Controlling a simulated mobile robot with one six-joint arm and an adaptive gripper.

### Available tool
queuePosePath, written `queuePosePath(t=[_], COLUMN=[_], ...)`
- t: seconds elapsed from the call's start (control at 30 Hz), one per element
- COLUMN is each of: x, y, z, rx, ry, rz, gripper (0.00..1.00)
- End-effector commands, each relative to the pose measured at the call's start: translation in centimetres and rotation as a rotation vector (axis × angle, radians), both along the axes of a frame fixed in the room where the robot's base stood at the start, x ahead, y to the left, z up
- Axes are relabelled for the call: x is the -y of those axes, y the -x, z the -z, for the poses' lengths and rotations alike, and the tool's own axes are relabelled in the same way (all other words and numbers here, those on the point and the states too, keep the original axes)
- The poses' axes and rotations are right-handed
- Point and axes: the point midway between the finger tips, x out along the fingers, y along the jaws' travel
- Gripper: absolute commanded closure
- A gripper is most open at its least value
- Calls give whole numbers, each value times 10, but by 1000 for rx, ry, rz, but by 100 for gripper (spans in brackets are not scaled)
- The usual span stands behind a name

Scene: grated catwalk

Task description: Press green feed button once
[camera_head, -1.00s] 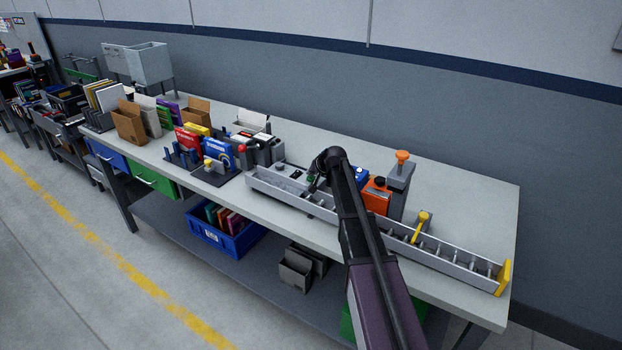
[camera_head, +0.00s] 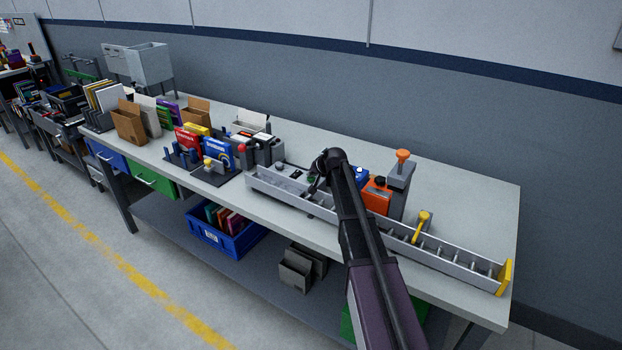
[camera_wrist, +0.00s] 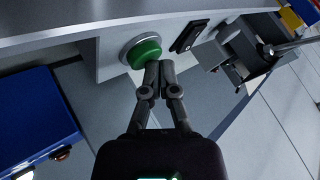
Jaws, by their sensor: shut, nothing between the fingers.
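The green feed button (camera_wrist: 143,53) is round, in a grey ring on a light panel, and shows at the upper middle of the wrist view. My gripper (camera_wrist: 158,66) is shut and empty. Its fingertips overlap the lower right edge of the button in the picture; I cannot tell whether they touch it. In the head view my gripper (camera_head: 316,186) is a small dark shape at the end of my arm, over the table by the long grey roller tray (camera_head: 290,194). The green button is barely discernible there, behind the gripper.
A black rocker switch (camera_wrist: 188,36) sits right of the button on the same panel. A blue box (camera_wrist: 35,115) stands at left in the wrist view. In the head view an orange box (camera_head: 376,197) and a yellow lever (camera_head: 422,222) stand right of my arm.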

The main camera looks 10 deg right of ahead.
Motion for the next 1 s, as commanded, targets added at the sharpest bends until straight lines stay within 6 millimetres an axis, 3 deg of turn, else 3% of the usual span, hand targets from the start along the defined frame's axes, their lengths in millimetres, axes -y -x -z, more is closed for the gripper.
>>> queuePosePath(t=[1.0], x=[0], y=[0], z=[9], rx=[-1], ry=[0], rz=[-1], gripper=[100])
